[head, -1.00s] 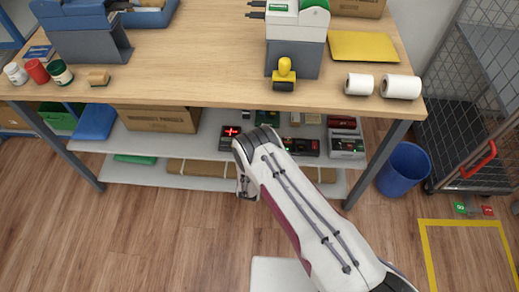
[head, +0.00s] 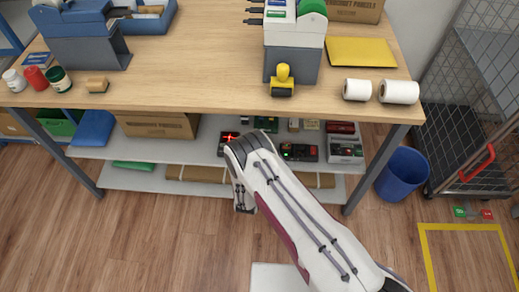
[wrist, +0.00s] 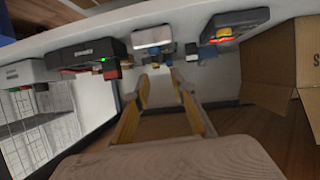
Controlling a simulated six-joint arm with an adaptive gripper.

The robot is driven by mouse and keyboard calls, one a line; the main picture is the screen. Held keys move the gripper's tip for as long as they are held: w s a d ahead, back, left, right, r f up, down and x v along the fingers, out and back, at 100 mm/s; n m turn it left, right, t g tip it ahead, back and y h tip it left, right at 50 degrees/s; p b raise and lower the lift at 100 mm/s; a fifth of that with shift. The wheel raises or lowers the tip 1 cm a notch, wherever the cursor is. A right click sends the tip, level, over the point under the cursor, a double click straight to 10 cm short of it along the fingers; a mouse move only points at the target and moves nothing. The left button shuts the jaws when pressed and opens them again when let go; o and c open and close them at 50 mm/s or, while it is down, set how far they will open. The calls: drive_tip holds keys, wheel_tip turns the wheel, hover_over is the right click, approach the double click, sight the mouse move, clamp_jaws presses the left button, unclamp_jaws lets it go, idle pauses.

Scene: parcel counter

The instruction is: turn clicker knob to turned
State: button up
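My gripper (wrist: 160,88) shows in the wrist view with two fingers apart and nothing between them. In the head view its fingers are hidden by my arm. Ahead of the fingertips, small devices sit along the shelf edge: a black box (wrist: 85,53) with a green light and a reddish part, a small grey unit (wrist: 153,37) with blue parts near it, and a dark unit (wrist: 236,24) with a red-lit face. The fingers look apart from all of them. I cannot tell which part is the clicker knob, nor its setting.
The workbench top (head: 190,75) lies above the shelf (head: 200,150). A cardboard box (head: 160,124) stands left of the devices and shows at right in the wrist view (wrist: 268,72). A light device (head: 345,149) is at the shelf's right. A blue bin (head: 402,174) stands on the floor.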

drive_tip(key=shift+w+a+f+m+h, duration=0.15)
drive_tip(key=shift+w+f+m+h, duration=0.1)
drive_tip(key=shift+w, duration=0.45)
drive_tip(key=shift+w+a+f+m+h, duration=0.15)
drive_tip(key=shift+w+m+h, duration=0.1)
drive_tip(key=shift+w, duration=0.4)
drive_tip(key=shift+w+a, duration=0.15)
drive_tip(key=shift+w, duration=0.7)
drive_tip(key=shift+f, duration=0.15)
drive_tip(key=shift+w+f+h, duration=0.2)
drive_tip(key=shift+w+h, duration=0.1)
drive_tip(key=shift+w, duration=0.05)
drive_tip(key=shift+x, duration=3.45)
drive_tip(key=shift+c, duration=0.4)
